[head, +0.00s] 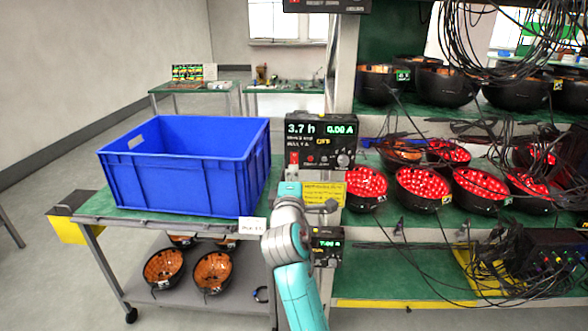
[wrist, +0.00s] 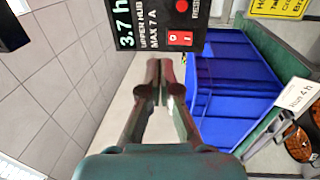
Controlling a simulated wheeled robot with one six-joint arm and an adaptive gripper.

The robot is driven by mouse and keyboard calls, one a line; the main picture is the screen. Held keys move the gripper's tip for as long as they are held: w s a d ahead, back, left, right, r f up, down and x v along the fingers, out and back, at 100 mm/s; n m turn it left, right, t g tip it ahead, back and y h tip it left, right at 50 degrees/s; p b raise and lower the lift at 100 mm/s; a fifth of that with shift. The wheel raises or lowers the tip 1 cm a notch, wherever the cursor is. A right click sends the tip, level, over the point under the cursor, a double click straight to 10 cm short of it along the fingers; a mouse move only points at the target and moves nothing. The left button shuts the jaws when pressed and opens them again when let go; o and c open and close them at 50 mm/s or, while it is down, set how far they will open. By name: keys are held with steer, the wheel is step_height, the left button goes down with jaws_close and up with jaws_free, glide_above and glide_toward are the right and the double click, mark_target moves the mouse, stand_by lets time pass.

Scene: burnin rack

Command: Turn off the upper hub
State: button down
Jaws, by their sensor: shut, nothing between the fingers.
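The upper hub (head: 320,130) is a black box on the rack post, with green readouts of 3.7 h and what looks like 0.00 A. Small orange lettering on it seems to read OFF. In the wrist view its label reads UPPER HUB MAX 7 A (wrist: 150,36). Its red rocker switch (wrist: 180,38) is close to the panel's lower edge; which side is pressed is unclear. My gripper (wrist: 159,64) is shut and empty, its tips near the panel's lower edge, left of and below the switch in the picture. Contact cannot be told.
A blue crate (head: 185,180) stands on a cart left of the hub. A lower hub (head: 326,245) sits beside my arm. Rack shelves at right hold bowls with red lights (head: 423,187) and loose black cables (head: 500,40). A yellow notice (head: 324,194) hangs below the upper hub.

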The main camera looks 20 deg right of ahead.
steer(key=v, duration=0.2)
steer(key=r+v, duration=0.1)
steer(key=v, duration=0.1)
steer(key=shift+s+a, duration=0.15)
steer(key=shift+s, duration=0.2)
steer(key=s+f+m+y, duration=0.1)
steer(key=s+f+y, duration=0.1)
steer(key=s+f, duration=0.45)
steer(key=s+f+y, duration=0.1)
steer(key=s+f, duration=0.2)
steer(key=f, duration=0.7)
steer(key=s+d+f+m+g+y, duration=0.1)
steer(key=s+f, duration=0.5)
steer(key=s, duration=0.2)
steer(key=s+f+m+g+y, duration=0.1)
steer(key=s+f+m, duration=0.1)
steer(key=s+f, duration=0.5)
steer(key=s+d+r+m+g+y, duration=0.1)
steer(key=s+m, duration=0.9)
steer(key=s, duration=2.3)
step_height(320, 180, up, 2)
steer(key=shift+d+r+g, duration=0.1)
steer(key=shift+d+g, duration=0.2)
steer(key=shift+d, duration=0.25)
